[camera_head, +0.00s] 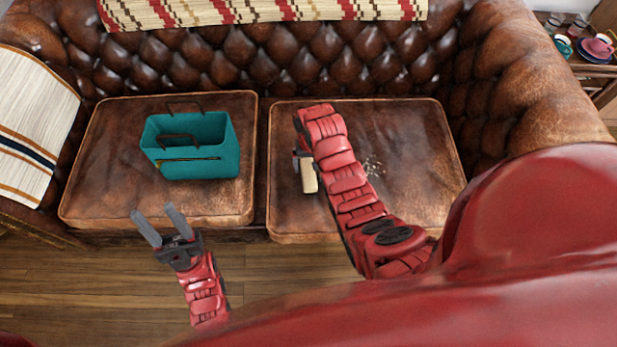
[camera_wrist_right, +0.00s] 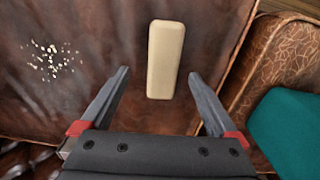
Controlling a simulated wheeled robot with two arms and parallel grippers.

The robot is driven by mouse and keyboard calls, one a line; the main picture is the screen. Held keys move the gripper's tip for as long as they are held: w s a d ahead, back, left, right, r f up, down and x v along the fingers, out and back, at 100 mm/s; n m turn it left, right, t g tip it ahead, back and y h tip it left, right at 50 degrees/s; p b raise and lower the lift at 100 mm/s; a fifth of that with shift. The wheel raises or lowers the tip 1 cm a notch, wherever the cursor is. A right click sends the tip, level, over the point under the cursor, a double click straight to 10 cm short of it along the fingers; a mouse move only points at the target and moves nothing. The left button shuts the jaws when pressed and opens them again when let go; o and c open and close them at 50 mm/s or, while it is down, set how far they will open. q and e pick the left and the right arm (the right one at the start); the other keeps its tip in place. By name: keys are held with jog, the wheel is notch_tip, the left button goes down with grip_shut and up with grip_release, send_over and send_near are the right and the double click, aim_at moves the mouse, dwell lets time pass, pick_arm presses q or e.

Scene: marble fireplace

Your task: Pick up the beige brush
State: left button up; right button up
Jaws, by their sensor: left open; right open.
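The beige brush (camera_head: 310,180) lies on the right seat cushion of the brown leather sofa, near the cushion's left side. In the right wrist view the brush (camera_wrist_right: 165,60) shows as a long pale block with rounded corners. My right gripper (camera_wrist_right: 159,75) is open there, with the near end of the brush between its fingertips and a gap on each side. Whether the fingers are level with the brush is hard to tell. In the head view my right arm mostly hides this gripper. My left gripper (camera_head: 154,211) is open and empty, in front of the left cushion.
A teal basket (camera_head: 210,165) with dark handles stands on the left cushion (camera_head: 95,190); it also shows in the right wrist view (camera_wrist_right: 292,130). Pale crumbs (camera_head: 373,167) lie on the right cushion (camera_head: 425,150). The tufted backrest rises behind. A side table with dishes stands far right.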

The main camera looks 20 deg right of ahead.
jog(key=shift+w+a+f, duration=0.1)
jog(key=shift+w+f, duration=0.05)
jog(key=shift+f, duration=1.35)
jog(key=shift+w+a+f, duration=0.1)
jog(key=shift+f, duration=1.4)
jog(key=shift+c, duration=0.2)
grip_shut()
jog(key=shift+r, duration=0.1)
jog(key=shift+r, duration=0.4)
notch_tip(320, 180, up, 3)
jog(key=shift+f, duration=0.2)
jog(key=s+r+p, duration=0.1)
jog(key=s, duration=1.5)
jog(key=shift+a+r, duration=0.15)
jog(key=shift+r, duration=0.1)
